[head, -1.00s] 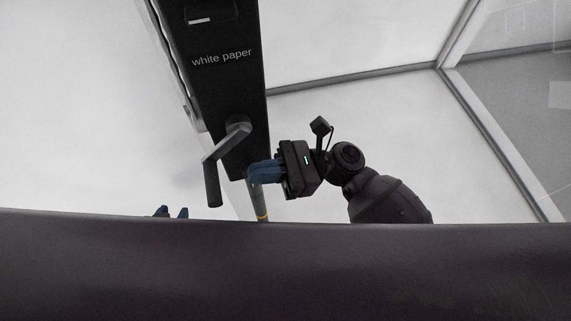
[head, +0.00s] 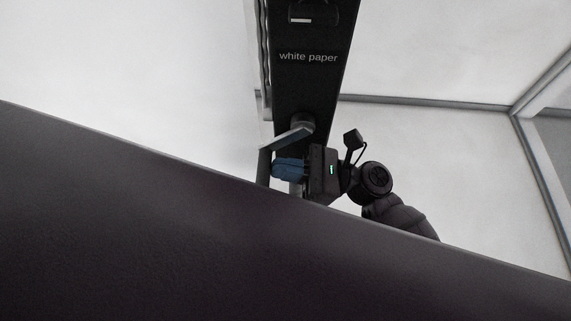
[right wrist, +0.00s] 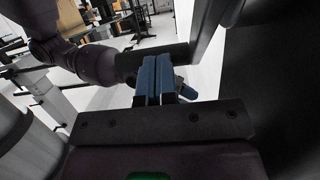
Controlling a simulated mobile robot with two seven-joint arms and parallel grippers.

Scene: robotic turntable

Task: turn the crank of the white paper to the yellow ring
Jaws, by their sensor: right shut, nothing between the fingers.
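The white paper label (head: 308,57) is on a tall black panel (head: 307,90). Below it, the grey metal crank (head: 288,138) points left and down, with its dark handle (head: 263,168) hanging at the end. My right gripper (head: 276,167) has its blue fingers shut and empty, with their tips at the handle in the picture; I cannot tell whether they touch. The shut fingers also show in the right wrist view (right wrist: 156,78). The yellow ring is hidden now. My left gripper is not recognisable in either view.
A dark surface covers the lower part of the head view and hides the panel's lower end. Pale walls with grey frame strips stand behind. Tables (right wrist: 118,20) show far off in the wrist view.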

